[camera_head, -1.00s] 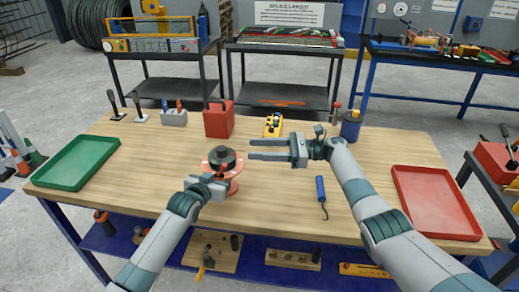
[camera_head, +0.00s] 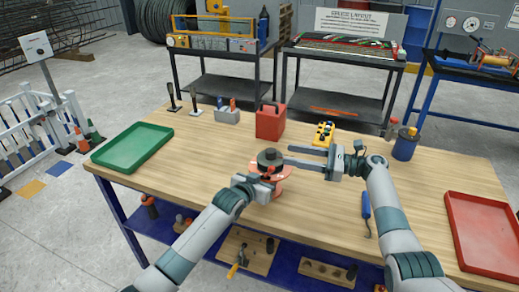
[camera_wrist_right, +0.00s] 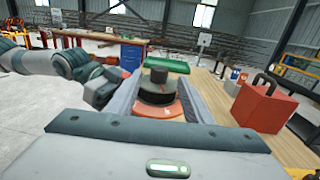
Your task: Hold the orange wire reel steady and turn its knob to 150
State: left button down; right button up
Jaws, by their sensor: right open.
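The orange wire reel (camera_head: 283,188) stands on the wooden table, with a dark round knob (camera_head: 270,157) on top. In the right wrist view the reel (camera_wrist_right: 172,111) and the knob (camera_wrist_right: 155,88) show between and beyond my right fingers. My right gripper (camera_head: 287,155) is open, its fingers pointing left at knob height with the tips close to the knob. I cannot tell whether they touch it. My left gripper (camera_head: 262,183) is at the near left side of the reel. Its fingers are mostly hidden, so its grip is unclear.
A red box (camera_head: 270,123) and a yellow device (camera_head: 324,134) stand behind the reel. A green tray (camera_head: 132,147) lies at left, a red tray (camera_head: 485,235) at right. A blue-handled hook (camera_head: 366,208) lies right of the reel. The table left of the reel is clear.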

aim_at(261, 152)
jog(key=shift+a, duration=0.1)
jog(key=x, duration=1.1)
jog(key=shift+a, duration=0.4)
jog(key=c, duration=1.1)
jog(key=shift+o, duration=0.2)
jog(key=shift+w+f+m+t, duration=0.1)
jog(key=shift+m+t, duration=0.2)
jog(key=shift+t, duration=0.1)
jog(key=shift+w+m+t+h, duration=0.3)
jog(key=shift+m+t+h, duration=0.3)
jog(key=shift+m+t, duration=0.5)
jog(key=shift+w+d+m+t+h, duration=0.2)
jog(key=shift+m+t+h, duration=0.25)
jog(key=shift+t, duration=0.4)
jog(key=shift+w+d+m+t+h, duration=0.2)
jog(key=shift+m+t+h, duration=0.25)
jog(key=shift+t, duration=0.4)
